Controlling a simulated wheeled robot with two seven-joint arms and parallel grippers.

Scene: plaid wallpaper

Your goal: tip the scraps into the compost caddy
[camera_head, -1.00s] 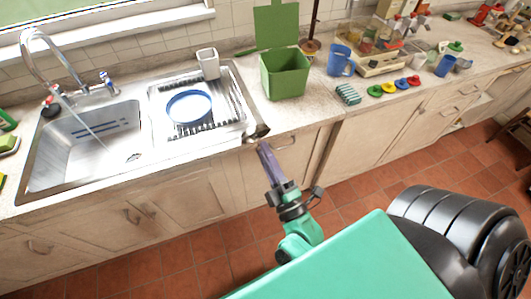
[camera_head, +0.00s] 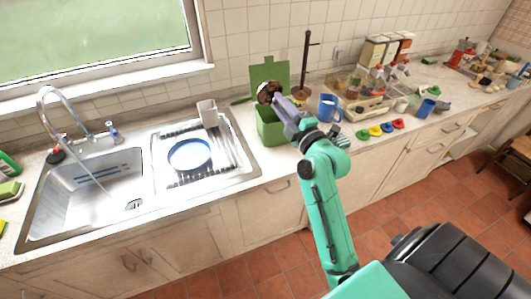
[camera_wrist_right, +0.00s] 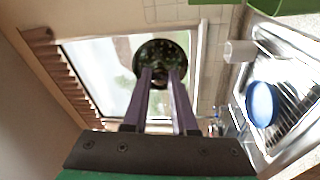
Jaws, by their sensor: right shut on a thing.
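The green compost caddy (camera_head: 272,130) stands on the counter right of the sink, with its lid (camera_head: 268,73) raised at the back. My right gripper (camera_head: 278,102) is above the caddy, its purple fingers shut on a small dark, round vessel (camera_head: 266,88). Brownish matter shows on the vessel, which looks tilted in the head view; I cannot tell whether anything is falling. In the right wrist view, the speckled dark vessel (camera_wrist_right: 161,52) is at the tips of my right gripper (camera_wrist_right: 160,76). The gripper and arm hide part of the caddy's opening. My left gripper is not in view.
The sink (camera_head: 90,195) has running water, and a blue-rimmed plate (camera_head: 189,155) lies on its drainer beside a pale cup (camera_head: 208,113). Right of the caddy are a dark stand (camera_head: 306,65), a blue mug (camera_head: 328,108) and several coloured lids (camera_head: 375,130).

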